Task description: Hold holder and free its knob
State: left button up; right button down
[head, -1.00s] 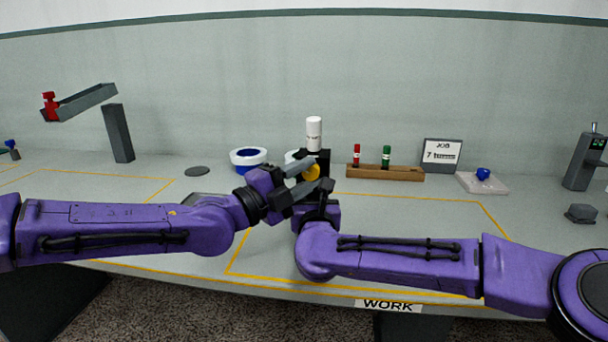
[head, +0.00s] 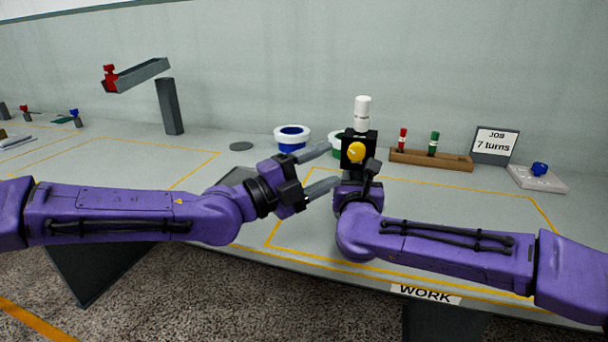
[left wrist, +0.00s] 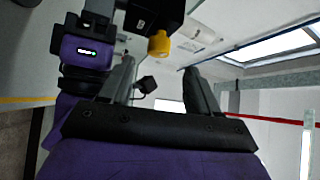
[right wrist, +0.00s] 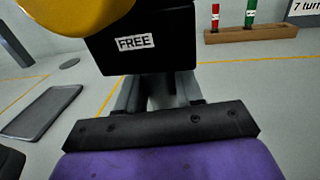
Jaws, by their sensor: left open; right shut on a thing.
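The holder is a black block (head: 346,146) with a white cylinder (head: 362,113) standing on top and a yellow knob (head: 356,152) on its front. In the right wrist view its block (right wrist: 165,55) carries a label reading FREE, and the knob (right wrist: 80,12) fills the upper left corner. My right gripper (right wrist: 157,92) is shut on the holder's lower part, just below the block, and the holder stands upright. My left gripper (head: 329,166) is open and empty, its fingertips left of the knob and apart from it. The knob (left wrist: 159,44) also shows beyond the left fingers.
Blue-lined (head: 292,137) and green-lined (head: 338,143) white bowls stand behind. A wooden rack (head: 430,160) with red and green spindles, a sign reading 7 turns (head: 495,142) and a pad with a blue knob (head: 537,182) stand right. A grey post with an arm (head: 170,107) stands left.

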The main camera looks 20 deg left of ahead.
pick_arm(q)
jog(key=v, duration=0.5)
jog(key=shift+s+a, duration=0.25)
jog(key=shift+s, duration=0.05)
jog(key=m+g+h, duration=0.2)
jog(key=m+g, duration=0.5)
jog(key=g, duration=0.1)
send_near(350, 153)
jog(key=x, duration=1.1)
jog(key=shift+w+d, duration=0.1)
jog(key=shift+d, duration=0.15)
